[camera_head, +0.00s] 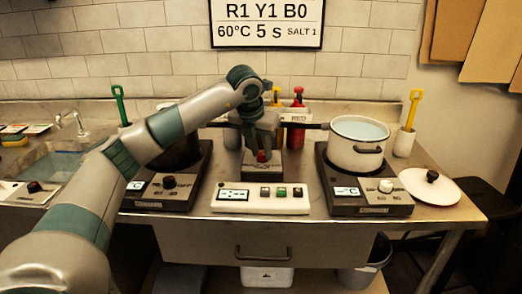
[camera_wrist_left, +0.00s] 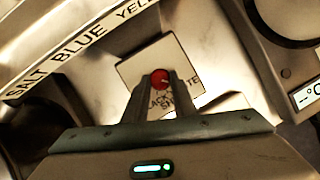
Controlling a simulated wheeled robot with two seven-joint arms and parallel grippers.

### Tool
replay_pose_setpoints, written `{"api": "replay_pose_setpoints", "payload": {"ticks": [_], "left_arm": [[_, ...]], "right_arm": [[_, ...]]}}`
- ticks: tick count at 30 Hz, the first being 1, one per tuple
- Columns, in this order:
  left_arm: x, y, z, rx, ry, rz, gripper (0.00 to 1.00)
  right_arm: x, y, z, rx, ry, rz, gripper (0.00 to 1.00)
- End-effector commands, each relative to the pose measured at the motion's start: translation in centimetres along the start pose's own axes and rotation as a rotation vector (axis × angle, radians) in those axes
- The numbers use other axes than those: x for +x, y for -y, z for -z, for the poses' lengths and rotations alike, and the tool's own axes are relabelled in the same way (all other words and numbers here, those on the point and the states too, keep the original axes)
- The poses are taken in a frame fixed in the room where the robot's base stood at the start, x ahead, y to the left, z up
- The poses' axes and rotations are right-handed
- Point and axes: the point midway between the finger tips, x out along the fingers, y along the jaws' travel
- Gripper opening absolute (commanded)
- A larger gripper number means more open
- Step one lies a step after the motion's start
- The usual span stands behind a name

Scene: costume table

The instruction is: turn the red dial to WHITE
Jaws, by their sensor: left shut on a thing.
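The red dial (camera_wrist_left: 160,77) sits on a small pale plate (camera_wrist_left: 138,68) with black lettering, partly hidden by my fingers. In the head view the left gripper (camera_head: 262,149) is over that box, mostly hidden by my wrist. Which label the dial points to cannot be told. My right gripper is not in view.
A white pot (camera_head: 357,155) stands on the right hot plate, with a white lid (camera_head: 430,187) beside it. A dark pot stands on the left hot plate (camera_head: 150,202), behind my arm. A white button panel (camera_head: 262,205) lies in front.

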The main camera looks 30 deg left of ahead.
Motion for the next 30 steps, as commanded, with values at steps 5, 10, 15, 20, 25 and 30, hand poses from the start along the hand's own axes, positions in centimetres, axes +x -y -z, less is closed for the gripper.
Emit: {"api": "replay_pose_setpoints", "payload": {"ticks": [5, 10, 15, 20, 25, 30], "left_arm": [[-0.1, -0.1, -0.1, 0.0, 0.003, 0.0, 0.42], [-0.1, 0.0, -0.1, 0.0, 0.001, 0.0, 0.42], [-0.2, 0.0, -0.1, 0.001, 0.001, 0.0, 0.42], [-1.0, 0.0, -0.1, 0.001, 0.002, 0.0, 0.42], [-3.0, 0.0, -0.1, 0.001, 0.004, 0.0, 0.42], [-6.1, 0.0, -0.1, 0.002, 0.005, 0.001, 0.42]], "right_arm": [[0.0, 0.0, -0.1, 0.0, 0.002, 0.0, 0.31], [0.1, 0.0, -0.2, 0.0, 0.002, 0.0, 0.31], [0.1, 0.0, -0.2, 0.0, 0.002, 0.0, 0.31], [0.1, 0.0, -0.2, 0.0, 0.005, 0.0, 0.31], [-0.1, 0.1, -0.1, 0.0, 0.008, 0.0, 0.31], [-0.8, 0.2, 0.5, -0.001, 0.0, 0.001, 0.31]]}}
